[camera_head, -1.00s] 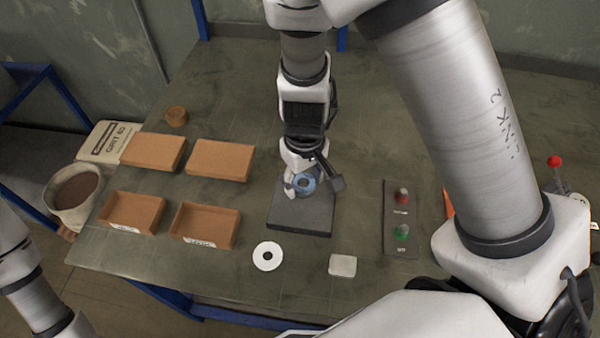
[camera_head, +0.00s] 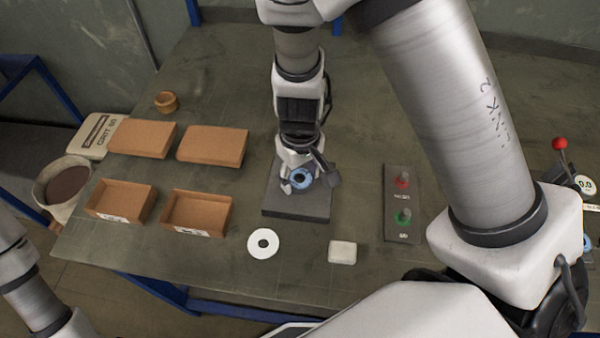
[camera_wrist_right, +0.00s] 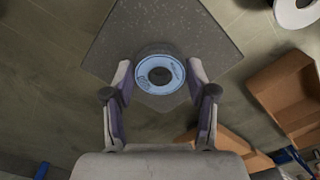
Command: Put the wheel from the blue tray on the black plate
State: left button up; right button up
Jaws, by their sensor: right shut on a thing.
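The wheel (camera_head: 301,179) is a small disc with a light blue ring face and a dark centre hole. My right gripper (camera_head: 298,182) is shut on it from both sides, over the far half of the black plate (camera_head: 297,210). In the right wrist view the wheel (camera_wrist_right: 145,82) sits between the fingertips of my right gripper (camera_wrist_right: 160,78), with the dark plate (camera_wrist_right: 185,30) behind it. I cannot tell whether the wheel touches the plate. My left arm shows at the lower left, but its gripper is out of view. I cannot make out a blue tray.
Brown boxes (camera_head: 216,144) stand left of the plate. A white disc (camera_head: 263,243) and a pale block (camera_head: 342,252) lie in front. A panel with a red and a green button (camera_head: 403,229) is to the right. The table between plate and panel is clear.

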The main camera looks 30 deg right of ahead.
jog(key=shift+s+f, duration=0.1)
jog(key=shift+f, duration=0.1)
jog(key=o, duration=1.3)
notch_tip(320, 180, up, 7)
jog(key=p, duration=0.5)
